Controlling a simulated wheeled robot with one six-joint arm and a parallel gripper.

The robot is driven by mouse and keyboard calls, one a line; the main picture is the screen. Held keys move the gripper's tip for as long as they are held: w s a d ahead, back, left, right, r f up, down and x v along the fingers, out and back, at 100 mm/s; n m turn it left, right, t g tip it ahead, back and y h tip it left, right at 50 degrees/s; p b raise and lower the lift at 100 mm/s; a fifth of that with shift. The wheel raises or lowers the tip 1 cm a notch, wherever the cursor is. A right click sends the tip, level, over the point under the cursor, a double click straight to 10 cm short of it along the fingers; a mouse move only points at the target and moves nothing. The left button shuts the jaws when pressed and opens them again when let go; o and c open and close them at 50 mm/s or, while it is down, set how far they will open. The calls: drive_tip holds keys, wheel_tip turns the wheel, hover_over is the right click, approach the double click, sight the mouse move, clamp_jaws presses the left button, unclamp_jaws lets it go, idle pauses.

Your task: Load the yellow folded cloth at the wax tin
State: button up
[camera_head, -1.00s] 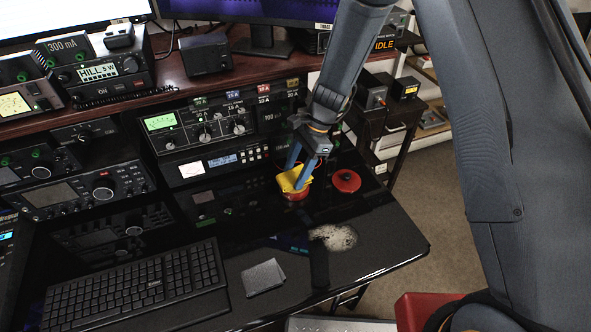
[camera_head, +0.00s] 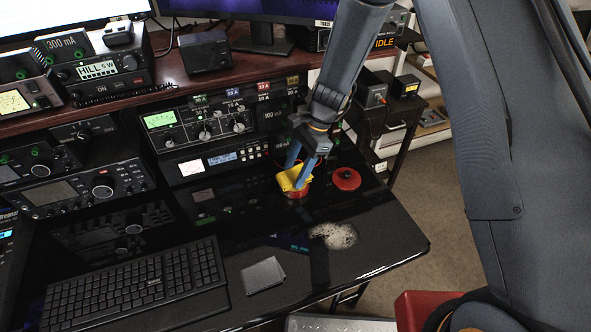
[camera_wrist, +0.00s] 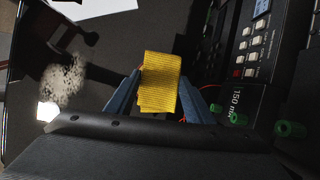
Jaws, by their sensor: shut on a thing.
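The yellow folded cloth (camera_head: 291,178) is between the blue fingers of my gripper (camera_head: 299,178), which is shut on it. The cloth also shows in the wrist view (camera_wrist: 160,82), upright between the two fingertips. The wax tin (camera_head: 297,194) is a round red tin on the black desk, directly under the cloth. The cloth covers most of its top, so I cannot tell whether they touch. The red lid (camera_head: 346,180) with a dark knob lies on the desk just right of the tin.
A pale dusty patch (camera_head: 334,236) marks the desk in front of the tin. A grey folded cloth (camera_head: 263,275) and a black keyboard (camera_head: 135,290) lie nearer the front. Radio equipment with knobs (camera_head: 205,133) stands close behind the tin. The desk's right front edge is clear.

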sight(296, 173)
drive_tip(key=shift+f, duration=0.35)
idle(1.1)
drive_tip(key=shift+r+p, duration=2.35)
drive_tip(key=shift+r, duration=1.25)
drive_tip(key=shift+f, duration=0.1)
